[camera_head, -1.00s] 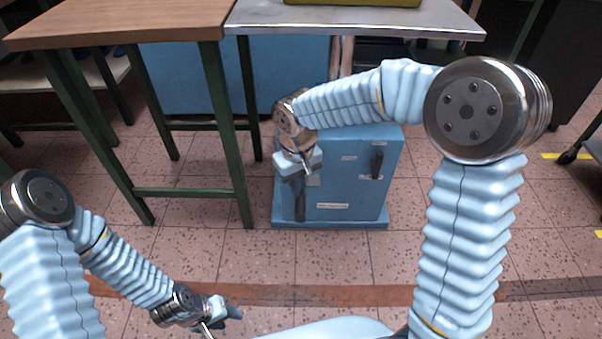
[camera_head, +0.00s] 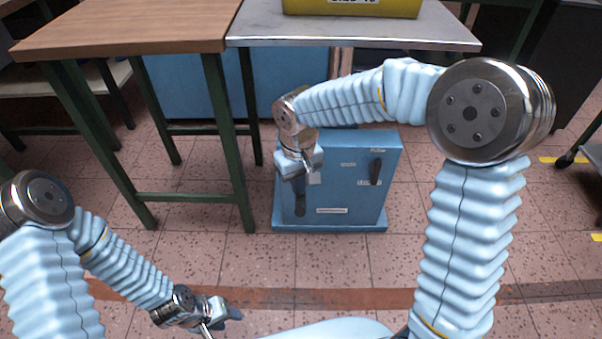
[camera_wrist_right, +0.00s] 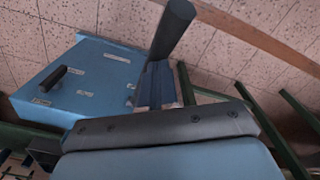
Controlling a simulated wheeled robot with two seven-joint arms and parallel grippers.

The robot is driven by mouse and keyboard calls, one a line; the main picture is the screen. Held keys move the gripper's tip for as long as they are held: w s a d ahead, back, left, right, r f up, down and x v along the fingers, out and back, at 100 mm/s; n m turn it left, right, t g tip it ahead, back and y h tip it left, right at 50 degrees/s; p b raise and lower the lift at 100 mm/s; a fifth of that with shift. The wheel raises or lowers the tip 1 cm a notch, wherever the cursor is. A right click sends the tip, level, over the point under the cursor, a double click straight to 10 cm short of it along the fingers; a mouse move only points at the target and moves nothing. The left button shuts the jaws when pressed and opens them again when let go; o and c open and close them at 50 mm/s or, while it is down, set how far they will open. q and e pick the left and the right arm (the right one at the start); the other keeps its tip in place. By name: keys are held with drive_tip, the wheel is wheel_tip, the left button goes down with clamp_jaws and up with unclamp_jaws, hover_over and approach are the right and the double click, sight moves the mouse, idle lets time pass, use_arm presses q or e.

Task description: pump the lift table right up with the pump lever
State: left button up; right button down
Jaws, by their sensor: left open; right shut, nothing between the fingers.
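The lift table has a blue base box (camera_head: 345,195) on the floor and a steel top (camera_head: 440,32) bearing a yellow crate (camera_head: 355,7). The dark pump lever (camera_head: 300,206) hangs down at the left of the box's front. Its dark grip (camera_wrist_right: 174,28) shows in the right wrist view. My right gripper (camera_head: 308,172) is shut and empty by the upper part of the lever, which it partly hides. I cannot tell whether they touch. My left gripper (camera_head: 224,314) is open and empty, low at the front, far from the lever.
A smaller dark handle (camera_head: 376,168) is on the right of the box's front. A wooden-topped table (camera_head: 130,28) with green legs stands close against the left of the steel top, at about the same height. The tiled floor (camera_head: 330,262) in front is clear.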

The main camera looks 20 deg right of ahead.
drive_tip(key=s+r+p, duration=0.1)
drive_tip(key=s+r, duration=0.1)
drive_tip(key=s+a+r+p, duration=0.1)
drive_tip(key=r, duration=0.1)
drive_tip(key=s+r+p, duration=0.1)
drive_tip(key=s+r, duration=0.1)
drive_tip(key=r, duration=0.1)
drive_tip(key=shift+s+a+p, duration=0.3)
drive_tip(key=shift+s, duration=0.05)
drive_tip(key=s+a+r, duration=0.1)
drive_tip(key=s+r, duration=0.5)
drive_tip(key=r, duration=0.6)
drive_tip(key=shift+a, duration=0.35)
